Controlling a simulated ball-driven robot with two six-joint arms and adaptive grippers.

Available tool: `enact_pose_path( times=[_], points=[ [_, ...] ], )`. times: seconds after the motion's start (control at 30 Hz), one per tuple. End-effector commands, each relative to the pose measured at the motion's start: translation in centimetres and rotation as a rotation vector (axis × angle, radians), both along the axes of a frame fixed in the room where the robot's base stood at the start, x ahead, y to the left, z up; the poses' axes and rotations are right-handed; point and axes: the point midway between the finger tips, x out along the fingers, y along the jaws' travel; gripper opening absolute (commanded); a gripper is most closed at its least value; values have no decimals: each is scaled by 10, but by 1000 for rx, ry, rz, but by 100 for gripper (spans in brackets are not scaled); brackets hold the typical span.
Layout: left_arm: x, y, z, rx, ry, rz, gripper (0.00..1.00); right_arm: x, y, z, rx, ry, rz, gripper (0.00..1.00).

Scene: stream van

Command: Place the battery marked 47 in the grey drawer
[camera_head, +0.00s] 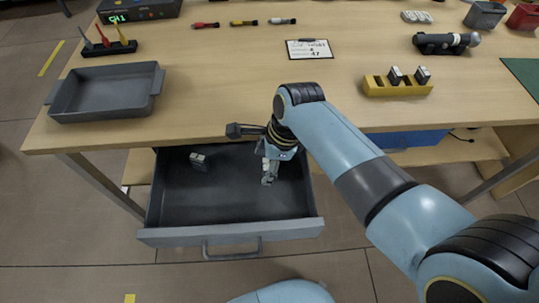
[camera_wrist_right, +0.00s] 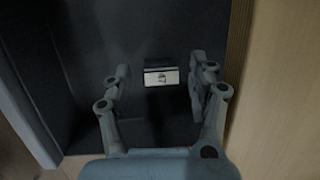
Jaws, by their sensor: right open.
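The grey drawer (camera_head: 225,205) is pulled out below the table. A small battery (camera_head: 199,161) with a pale top stands inside, toward the back left. My right gripper (camera_head: 268,172) is inside the drawer's right half, fingers pointing down. In the right wrist view its fingers (camera_wrist_right: 160,82) are spread apart, with a pale-topped battery (camera_wrist_right: 161,76) in line with the gap, not visibly touched. Its dark mark is too small to read, and I cannot tell whether it is the one seen in the head view. My left gripper is not in view.
A yellow holder (camera_head: 398,90) with two batteries stands on the table, near a card (camera_head: 309,48) with writing. A grey tray (camera_head: 105,92) sits at the left. The table edge overhangs the drawer's back. The drawer's left floor is mostly clear.

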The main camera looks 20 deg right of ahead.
Motion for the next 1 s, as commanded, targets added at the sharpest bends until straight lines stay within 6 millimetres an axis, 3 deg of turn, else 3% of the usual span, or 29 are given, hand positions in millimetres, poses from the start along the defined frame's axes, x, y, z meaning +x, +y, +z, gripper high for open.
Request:
enact_pose_path(
  times=[0.5,0.7,1.0],
  points=[
    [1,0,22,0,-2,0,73,-13,-20,97,0,-4,-1,59],
    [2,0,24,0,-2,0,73,-17,-24,114,1,-1,0,59],
    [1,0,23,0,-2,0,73,-17,-25,115,0,0,0,59]
  ],
)
